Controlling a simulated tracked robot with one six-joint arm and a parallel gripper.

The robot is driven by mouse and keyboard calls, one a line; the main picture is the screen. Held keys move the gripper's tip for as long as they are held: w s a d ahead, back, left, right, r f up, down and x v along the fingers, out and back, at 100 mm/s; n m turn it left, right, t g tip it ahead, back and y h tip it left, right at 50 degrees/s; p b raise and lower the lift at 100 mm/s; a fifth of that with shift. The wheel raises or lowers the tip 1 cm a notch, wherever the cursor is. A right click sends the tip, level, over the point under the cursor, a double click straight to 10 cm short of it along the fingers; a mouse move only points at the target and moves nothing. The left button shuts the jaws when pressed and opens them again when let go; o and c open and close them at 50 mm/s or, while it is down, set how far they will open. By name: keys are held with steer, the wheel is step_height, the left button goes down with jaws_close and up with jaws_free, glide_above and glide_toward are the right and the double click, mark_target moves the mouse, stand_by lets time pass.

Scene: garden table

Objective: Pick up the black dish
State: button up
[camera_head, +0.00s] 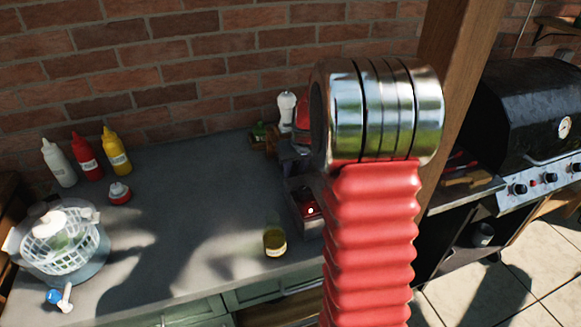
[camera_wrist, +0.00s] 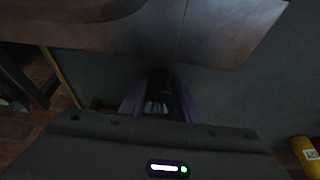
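I cannot make out a black dish for certain in either view. My gripper (camera_wrist: 158,78) shows in the dim wrist view as dark purple-edged fingers over a grey surface. A dark shape with a paler ribbed part lies between them, and I cannot tell what it is or whether the fingers are apart. In the head view my red arm with its silver joint blocks the right-centre. Dark parts with a small red light (camera_head: 310,210) show at its left edge, just above the table.
A white mill (camera_head: 287,110) stands at the back. A black grill (camera_head: 530,110) is right. The table's middle is clear.

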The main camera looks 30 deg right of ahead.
jaws_close()
stand_by(0.3)
steer(key=shift+a+r, duration=0.15)
steer(key=shift+r, duration=0.25)
step_height(320, 180, up, 6)
steer(key=w+a, duration=0.2)
steer(key=a, duration=0.7)
steer(key=w+a, duration=0.3)
steer(key=a, duration=0.7)
steer(key=shift+r, duration=0.1)
